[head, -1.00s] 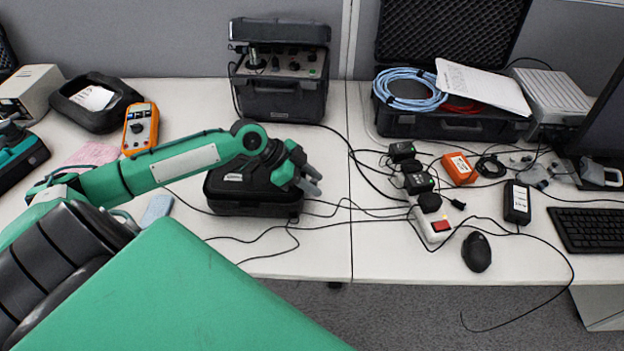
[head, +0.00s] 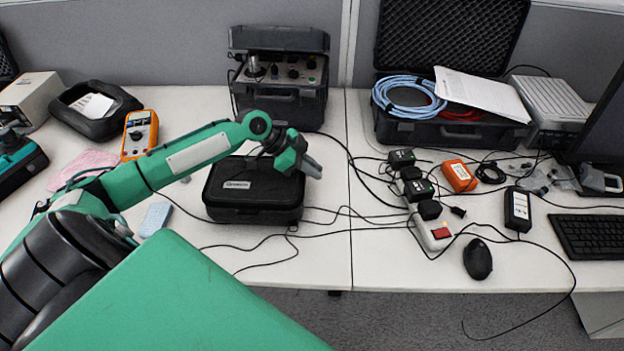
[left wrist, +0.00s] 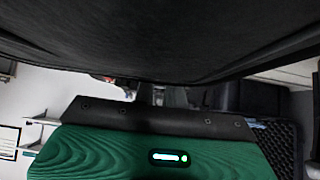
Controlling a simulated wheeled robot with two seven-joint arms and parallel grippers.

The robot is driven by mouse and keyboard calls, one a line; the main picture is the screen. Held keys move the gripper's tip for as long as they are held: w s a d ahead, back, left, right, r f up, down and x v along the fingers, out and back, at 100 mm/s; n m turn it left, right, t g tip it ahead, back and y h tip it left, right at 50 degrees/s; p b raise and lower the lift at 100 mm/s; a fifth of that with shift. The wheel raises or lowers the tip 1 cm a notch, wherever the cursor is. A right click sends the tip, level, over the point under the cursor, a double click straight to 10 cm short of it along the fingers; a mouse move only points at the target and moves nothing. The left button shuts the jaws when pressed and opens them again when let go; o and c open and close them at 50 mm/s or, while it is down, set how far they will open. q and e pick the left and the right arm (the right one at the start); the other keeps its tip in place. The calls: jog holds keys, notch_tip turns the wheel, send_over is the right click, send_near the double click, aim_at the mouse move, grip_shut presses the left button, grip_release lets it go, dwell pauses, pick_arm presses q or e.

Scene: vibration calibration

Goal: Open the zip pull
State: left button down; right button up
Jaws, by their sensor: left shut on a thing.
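A black zip case (head: 252,190) lies closed on the white table, left of the middle in the head view, with a small pale label on its lid. My left gripper (head: 312,167) reaches in from the left over the case's back right corner. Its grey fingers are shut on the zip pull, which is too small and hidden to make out. In the left wrist view a dark surface fills the top, very close to the camera, and my green gripper housing fills the bottom. My right gripper is not in view.
A black instrument case (head: 283,100) stands behind the zip case. Black cables (head: 330,215) run across the table in front and to the right. A power strip (head: 432,232) with adapters lies right. An orange multimeter (head: 140,135) and a black tray (head: 95,105) are left.

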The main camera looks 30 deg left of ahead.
pick_arm(q)
jog(key=shift+w+a, duration=0.1)
jog(key=shift+w, duration=0.1)
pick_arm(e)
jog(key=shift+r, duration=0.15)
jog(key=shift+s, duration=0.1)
pick_arm(q)
jog(key=c, duration=1.4)
grip_release()
jog(key=shift+c, duration=0.2)
